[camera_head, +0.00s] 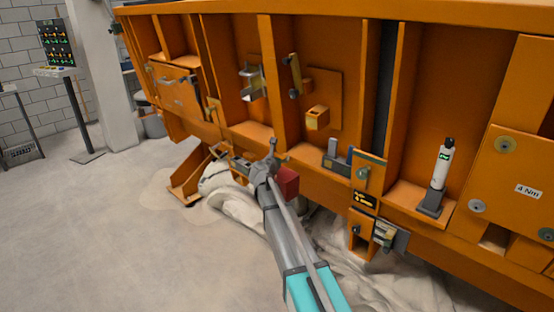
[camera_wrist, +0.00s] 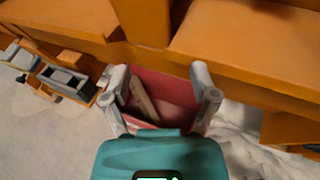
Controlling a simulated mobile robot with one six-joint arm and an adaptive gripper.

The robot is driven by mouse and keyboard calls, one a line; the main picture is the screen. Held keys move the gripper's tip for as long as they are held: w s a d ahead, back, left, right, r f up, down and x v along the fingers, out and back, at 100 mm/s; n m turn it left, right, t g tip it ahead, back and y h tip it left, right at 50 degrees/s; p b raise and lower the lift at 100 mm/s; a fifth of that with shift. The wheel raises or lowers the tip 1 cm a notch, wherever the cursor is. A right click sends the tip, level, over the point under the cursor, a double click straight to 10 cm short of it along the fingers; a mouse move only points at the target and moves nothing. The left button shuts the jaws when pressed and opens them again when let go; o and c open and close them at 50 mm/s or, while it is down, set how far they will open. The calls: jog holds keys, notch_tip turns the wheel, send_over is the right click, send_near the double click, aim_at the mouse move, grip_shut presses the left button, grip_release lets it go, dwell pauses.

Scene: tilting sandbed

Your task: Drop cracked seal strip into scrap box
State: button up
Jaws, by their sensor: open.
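The scrap box appears to be the dark red box (camera_head: 289,184) at the foot of the orange frame. In the wrist view the red box (camera_wrist: 178,90) lies open below my gripper (camera_wrist: 160,76). A pale beige strip (camera_wrist: 145,100), probably the seal strip, lies slanted inside it, toward the left side. Any crack is too small to make out. My gripper's two grey fingers are spread apart over the box, with nothing between the tips. In the head view my gripper (camera_head: 264,163) is beside the red box and partly hides it.
The orange sandbed frame (camera_head: 330,175) rises close behind the box, with ledges and ribs. A white tube (camera_head: 441,166) stands in a holder at right. Pale sand (camera_head: 375,280) lies spilled below. The floor (camera_head: 110,240) at left is clear.

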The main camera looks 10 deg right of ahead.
jog(key=r+p+v, duration=0.1)
jog(key=p+v, duration=0.1)
jog(key=v, duration=1)
jog(key=shift+p, duration=0.4)
jog(key=s+d+f+m+g+y, duration=0.1)
jog(key=s+d+f+m+g, duration=0.35)
jog(key=s+m, duration=0.35)
jog(key=s+d+f+m+g+y, duration=0.1)
jog(key=s+d+f+m+g, duration=0.2)
jog(key=s+f+m, duration=0.4)
jog(key=s+a+f+m+g+y, duration=0.2)
jog(key=s+m+g+y, duration=0.1)
jog(key=s+m, duration=0.4)
jog(key=s+a+f+m+g+y, duration=0.1)
jog(key=s+a+m+g+y, duration=0.1)
jog(key=s+m, duration=0.5)
jog(key=s+g+y, duration=0.1)
jog(key=s, duration=0.2)
jog(key=shift+s+a+f+m, duration=0.15)
jog(key=shift+s+f+m, duration=0.05)
jog(key=shift+f+m, duration=0.2)
